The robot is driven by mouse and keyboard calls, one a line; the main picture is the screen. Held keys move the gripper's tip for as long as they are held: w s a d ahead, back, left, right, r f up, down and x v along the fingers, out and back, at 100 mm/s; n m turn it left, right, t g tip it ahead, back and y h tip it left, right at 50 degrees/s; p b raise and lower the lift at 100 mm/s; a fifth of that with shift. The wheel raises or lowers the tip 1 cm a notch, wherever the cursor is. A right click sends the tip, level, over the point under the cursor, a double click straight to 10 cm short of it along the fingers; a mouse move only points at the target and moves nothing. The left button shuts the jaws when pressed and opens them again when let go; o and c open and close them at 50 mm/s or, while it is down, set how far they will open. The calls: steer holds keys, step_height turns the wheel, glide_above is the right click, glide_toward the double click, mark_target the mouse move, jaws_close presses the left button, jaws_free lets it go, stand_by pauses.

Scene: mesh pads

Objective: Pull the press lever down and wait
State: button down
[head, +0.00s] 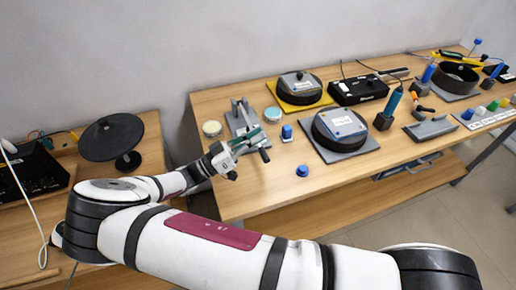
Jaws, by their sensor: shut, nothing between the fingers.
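The press (236,124) is a grey metal stand with a flat base near the left end of the long wooden table. Its lever (265,155) appears as a dark-tipped bar beside my fingertips, at the front right of the press. My gripper (258,139) reaches in from the left at the press, with its fingers closed and nothing held. The fingers overlap the lever area in the picture; I cannot tell whether they touch it. My gripper hides part of the press front.
A beige round pad (212,128) and a teal one (273,114) flank the press. Small blue pieces (302,170) stand to the right, near a round device on a grey plate (345,150). A black disc (111,137) stands on the left table.

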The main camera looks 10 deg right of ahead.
steer(key=w+b+v, duration=0.1)
steer(key=b+v, duration=0.2)
steer(key=v, duration=0.7)
steer(key=shift+b, duration=0.3)
steer(key=shift+a+f, duration=0.1)
steer(key=shift+f, duration=0.05)
steer(key=s+d+r+n+g+y, duration=0.3)
steer(key=d+r+g+y, duration=0.8)
steer(key=d, duration=0.4)
steer(key=s+d+r+n+t+y, duration=0.3)
steer(key=s+r+t+y, duration=0.1)
steer(key=s+r, duration=0.3)
steer(key=s+d+r+n+t+y, duration=0.3)
steer(key=s+r+n+t+y, duration=0.1)
steer(key=s+r, duration=0.4)
steer(key=shift+s+r+t+y, duration=0.25)
steer(key=shift+r+t+y, duration=0.35)
steer(key=shift+t+y, duration=0.25)
